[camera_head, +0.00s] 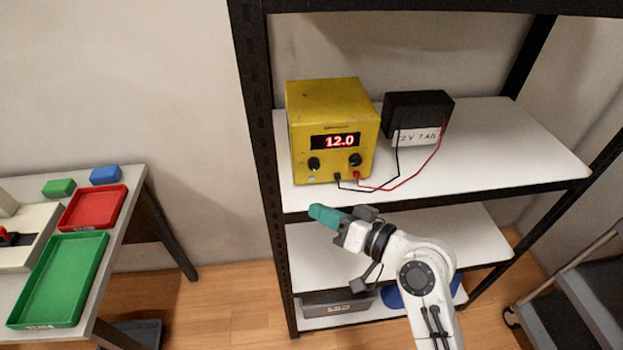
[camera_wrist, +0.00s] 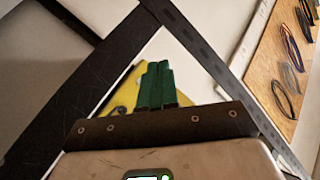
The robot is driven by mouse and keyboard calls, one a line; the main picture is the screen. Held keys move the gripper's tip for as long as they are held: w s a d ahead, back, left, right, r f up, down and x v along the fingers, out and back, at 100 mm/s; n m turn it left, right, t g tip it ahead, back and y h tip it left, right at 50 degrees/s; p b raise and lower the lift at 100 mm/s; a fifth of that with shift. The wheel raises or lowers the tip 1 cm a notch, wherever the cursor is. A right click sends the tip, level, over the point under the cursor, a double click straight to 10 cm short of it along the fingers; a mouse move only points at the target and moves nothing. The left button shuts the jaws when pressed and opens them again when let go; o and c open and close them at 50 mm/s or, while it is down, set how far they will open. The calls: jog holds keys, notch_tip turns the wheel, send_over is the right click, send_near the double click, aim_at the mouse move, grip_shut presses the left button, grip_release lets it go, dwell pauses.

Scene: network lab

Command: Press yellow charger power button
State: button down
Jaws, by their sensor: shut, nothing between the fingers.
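The yellow charger (camera_head: 331,105) stands on the upper white shelf in the head view, its display lit and reading 12.0. Two black knobs flank the front below the display, and a small pale button (camera_head: 311,178) sits low on the front left. My gripper (camera_head: 318,212), with green fingers, is shut and empty. In the head view it is in front of and below the charger's lower left, near the shelf's front edge. In the wrist view the shut fingers (camera_wrist: 156,85) cover much of the yellow charger (camera_wrist: 126,92); the button cannot be made out there.
A black battery (camera_head: 417,105) with a white label stands right of the charger, joined by red and black leads (camera_head: 400,182). The black shelf post (camera_head: 262,150) rises at left. A table at left holds red (camera_head: 94,207) and green (camera_head: 58,280) trays.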

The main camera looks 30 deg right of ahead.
aim_at(319, 195)
jog(key=shift+a, duration=0.1)
jog(key=s+p, duration=0.2)
jog(key=p, duration=0.2)
jog(key=s+a+p, duration=0.1)
jog(key=p, duration=0.3)
jog(key=shift+s, duration=0.4)
jog(key=shift+w, duration=0.15)
jog(key=w, duration=0.2)
jog(key=w+d+b, duration=0.1)
jog(key=w, duration=0.1)
jog(key=w+d, duration=0.1)
jog(key=w, duration=0.2)
jog(key=shift+d+f, duration=0.1)
jog(key=shift+d, duration=0.05)
jog(key=shift+w+d+b, duration=0.15)
jog(key=shift+w+b, duration=0.2)
jog(key=shift+w, duration=0.25)
jog(key=shift+w, duration=0.1)
dwell(1.4)
